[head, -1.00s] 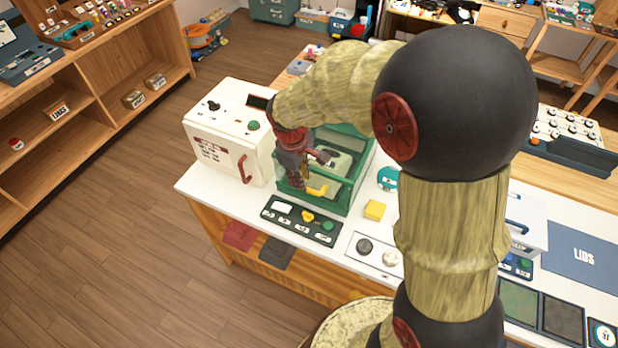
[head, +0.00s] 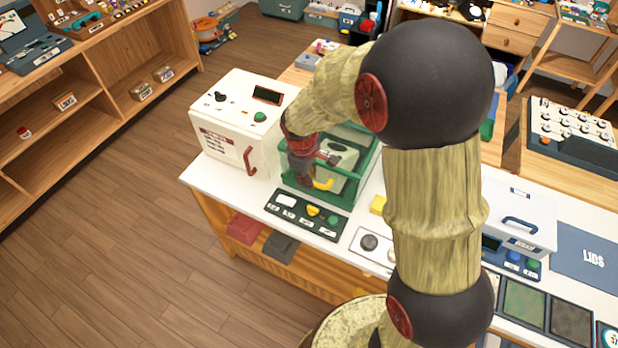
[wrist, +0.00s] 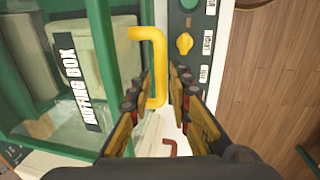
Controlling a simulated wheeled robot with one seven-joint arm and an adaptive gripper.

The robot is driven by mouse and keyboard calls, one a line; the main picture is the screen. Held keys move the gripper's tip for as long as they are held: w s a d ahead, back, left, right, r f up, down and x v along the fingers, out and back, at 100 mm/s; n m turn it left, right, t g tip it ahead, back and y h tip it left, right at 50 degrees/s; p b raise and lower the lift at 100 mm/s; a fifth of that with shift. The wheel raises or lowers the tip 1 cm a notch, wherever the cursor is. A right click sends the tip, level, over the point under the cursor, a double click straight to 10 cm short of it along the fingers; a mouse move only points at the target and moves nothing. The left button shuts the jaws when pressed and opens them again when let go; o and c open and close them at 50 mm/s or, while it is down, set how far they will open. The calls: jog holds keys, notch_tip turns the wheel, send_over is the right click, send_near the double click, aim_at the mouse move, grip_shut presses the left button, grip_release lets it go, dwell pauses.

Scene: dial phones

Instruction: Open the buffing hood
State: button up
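The buffing hood is a green-framed box with clear panels (head: 362,165) on the white worktop. Its label "BUFFING BOX" (wrist: 78,88) reads in the wrist view. A yellow bar handle (wrist: 155,62) sticks out from its front; the handle (head: 323,185) also shows low on the box in the head view. My gripper (wrist: 160,78) is open, with one finger on each side of the handle's lower part; I cannot tell whether either finger touches it. In the head view my gripper (head: 312,168) hangs in front of the box and hides part of it. The hood looks closed.
A white machine with a red handle (head: 250,160) stands close left of the box. A dark control panel (head: 305,213) with a yellow knob lies along the box's front. A yellow block (head: 378,204) sits to the right, partly behind my arm. Open wooden floor lies to the left.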

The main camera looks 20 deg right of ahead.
jog(key=c, duration=0.4)
grip_shut()
